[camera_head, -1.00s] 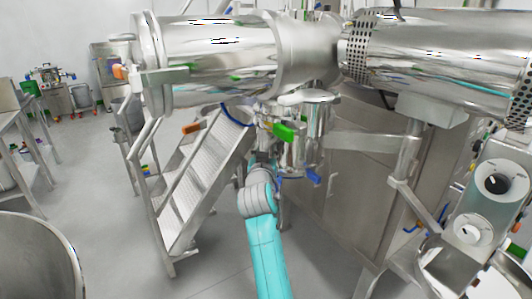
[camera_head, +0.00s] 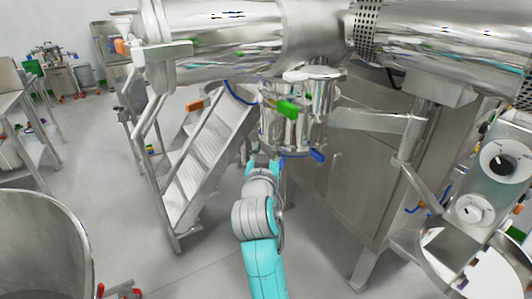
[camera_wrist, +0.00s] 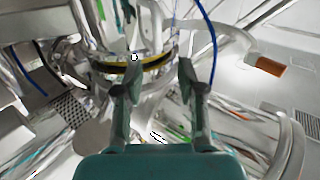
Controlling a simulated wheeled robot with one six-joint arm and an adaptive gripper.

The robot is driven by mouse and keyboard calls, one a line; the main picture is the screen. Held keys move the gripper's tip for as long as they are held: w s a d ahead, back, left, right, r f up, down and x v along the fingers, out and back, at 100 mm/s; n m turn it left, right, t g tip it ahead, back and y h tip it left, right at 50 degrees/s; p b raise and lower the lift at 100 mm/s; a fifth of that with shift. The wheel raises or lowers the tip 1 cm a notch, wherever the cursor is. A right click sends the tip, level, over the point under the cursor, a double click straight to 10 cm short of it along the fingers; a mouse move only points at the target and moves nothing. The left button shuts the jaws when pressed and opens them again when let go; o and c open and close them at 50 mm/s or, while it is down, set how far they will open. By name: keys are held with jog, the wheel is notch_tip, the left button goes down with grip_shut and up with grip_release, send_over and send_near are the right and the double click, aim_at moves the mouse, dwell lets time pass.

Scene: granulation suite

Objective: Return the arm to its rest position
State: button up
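My arm, turquoise and grey, reaches up from the bottom centre of the head view. My gripper (camera_head: 262,160) is at its end, small and dark, just in front of and below-left of a steel vessel (camera_head: 298,128) with a green handle (camera_head: 287,109) and a blue handle (camera_head: 317,155). In the wrist view my gripper (camera_wrist: 158,66) has its two fingers spread apart, with nothing held between them. A round steel part with a yellow and black band (camera_wrist: 138,64) lies behind the fingertips. I cannot tell whether the fingers touch it.
Metal steps (camera_head: 205,150) stand left of my arm. A large steel cylinder (camera_head: 225,45) spans overhead. A steel cabinet (camera_head: 350,170) and a panel with round dials (camera_head: 485,180) are on the right. A steel drum (camera_head: 45,235) is at lower left. Grey floor is open between drum and steps.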

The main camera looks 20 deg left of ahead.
jog(key=shift+s+d, duration=0.15)
jog(key=shift+s, duration=0.25)
jog(key=shift+f, duration=0.1)
jog(key=s+d+f+g, duration=0.1)
jog(key=s+d+f, duration=0.2)
jog(key=d+f, duration=0.5)
jog(key=s+d+f, duration=0.2)
jog(key=d+f, duration=0.4)
jog(key=f, duration=0.4)
jog(key=s+d+f+h, duration=0.2)
jog(key=s+d+f, duration=0.9)
jog(key=s+d, duration=0.25)
jog(key=s+d+f+m+h, duration=0.1)
jog(key=s+d+f, duration=0.1)
jog(key=s+d, duration=0.4)
jog(key=s+d+f, duration=0.1)
jog(key=s+d, duration=0.3)
jog(key=s, duration=0.5)
jog(key=s+d+r+m+h, duration=0.1)
jog(key=s+d+r, duration=0.2)
jog(key=s, duration=0.5)
jog(key=s+d+r+m+g+h, duration=0.1)
jog(key=s+d+r+m+h, duration=0.1)
jog(key=s, duration=0.7)
jog(key=shift+s+d+r, duration=0.2)
jog(key=shift+d+r, duration=0.35)
jog(key=shift+r, duration=0.35)
